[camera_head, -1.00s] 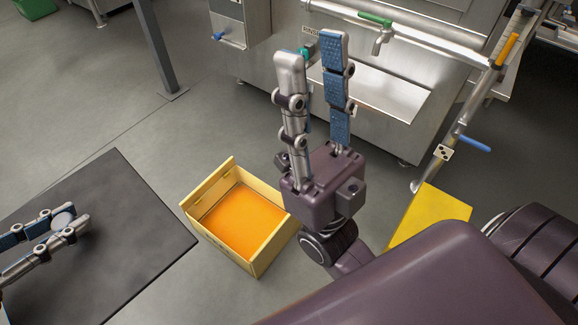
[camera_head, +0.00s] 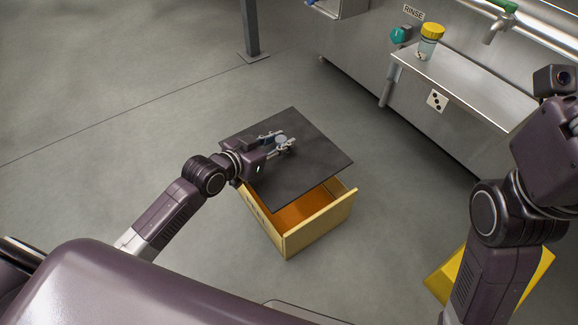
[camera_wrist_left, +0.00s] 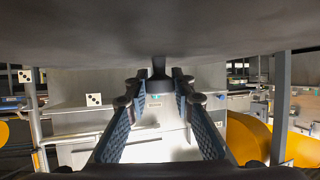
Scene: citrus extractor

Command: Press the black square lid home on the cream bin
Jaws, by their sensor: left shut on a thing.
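The black square lid (camera_head: 313,168) lies roughly level over the cream bin (camera_head: 322,226) in the head view. It is off-centre toward the far left. The bin's near and right walls and a strip of its orange inside (camera_head: 302,208) stay uncovered. Whether the lid touches the rim or hangs above it I cannot tell. My left gripper (camera_head: 282,143) reaches in from the left and is shut on the lid's round grey knob, above the lid. Its fingers also show in the left wrist view (camera_wrist_left: 157,100). My right arm shows at the right edge, but its fingers are out of view.
A yellow block (camera_head: 447,277) stands on the floor at the right, partly behind my right arm. A steel bench (camera_head: 470,90) with a yellow-capped jar (camera_head: 430,42) runs along the back right. A grey post (camera_head: 250,30) stands behind. Floor left of the bin is clear.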

